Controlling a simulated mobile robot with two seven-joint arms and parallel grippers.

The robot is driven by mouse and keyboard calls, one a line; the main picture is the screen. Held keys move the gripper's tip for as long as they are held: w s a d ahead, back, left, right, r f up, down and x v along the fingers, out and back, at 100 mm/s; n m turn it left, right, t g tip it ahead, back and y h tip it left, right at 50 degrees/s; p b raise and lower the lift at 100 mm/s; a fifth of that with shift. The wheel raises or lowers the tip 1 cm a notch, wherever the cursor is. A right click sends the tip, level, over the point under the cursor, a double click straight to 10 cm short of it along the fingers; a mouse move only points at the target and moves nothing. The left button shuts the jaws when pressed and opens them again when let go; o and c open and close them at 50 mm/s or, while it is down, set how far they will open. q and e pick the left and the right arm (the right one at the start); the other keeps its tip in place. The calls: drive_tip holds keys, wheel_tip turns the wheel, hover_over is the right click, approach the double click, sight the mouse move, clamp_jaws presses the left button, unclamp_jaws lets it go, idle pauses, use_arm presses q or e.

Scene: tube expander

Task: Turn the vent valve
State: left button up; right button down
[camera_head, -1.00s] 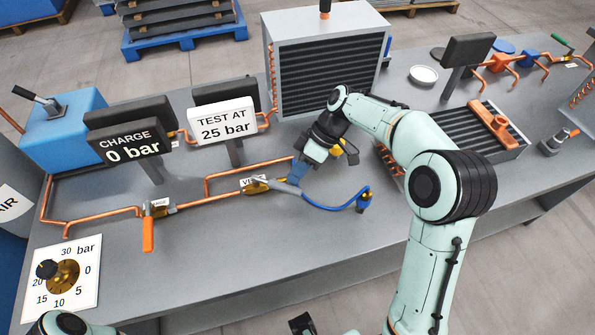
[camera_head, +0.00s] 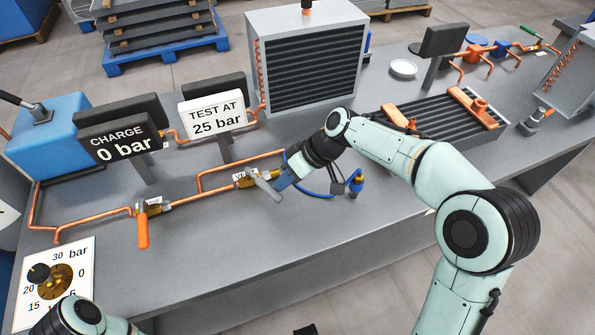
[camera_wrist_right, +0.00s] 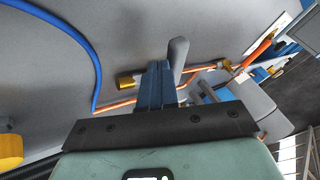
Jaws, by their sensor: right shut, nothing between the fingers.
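The vent valve (camera_head: 246,179) is a brass fitting on the copper pipe, beside a partly hidden white label. Its grey lever (camera_head: 267,189) points obliquely toward the bench's front right. My right gripper (camera_head: 282,186) is shut and empty, with its blue fingers beside the lever's far side, close to its outer end. In the right wrist view the shut fingers (camera_wrist_right: 156,84) stand right next to the grey lever (camera_wrist_right: 178,60); whether they touch cannot be told. The brass fitting (camera_wrist_right: 127,81) shows behind. My left gripper is not in view; only part of that arm shows bottom left.
A blue hose (camera_head: 316,194) curves behind my right gripper to a blue fitting (camera_head: 356,183). The orange-handled charge valve (camera_head: 142,230) is to the left. Sign boards (camera_head: 122,145) and a finned coil unit (camera_head: 310,60) stand behind. The bench front is clear.

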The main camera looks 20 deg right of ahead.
sight(272, 196)
drive_tip(key=shift+s+a+f+m+t+b, duration=0.1)
drive_tip(key=shift+s+a+m+t+b, duration=0.4)
drive_tip(key=shift+a+m, duration=0.25)
drive_tip(key=shift+s+a+b, duration=0.15)
drive_tip(key=shift+s+a, duration=0.1)
drive_tip(key=shift+a, duration=0.3)
drive_tip(key=shift+s+a+b, duration=0.15)
drive_tip(key=shift+s+a, duration=0.05)
drive_tip(key=shift+a, duration=0.3)
drive_tip(key=shift+s+a, duration=0.1)
drive_tip(key=shift+a, duration=0.1)
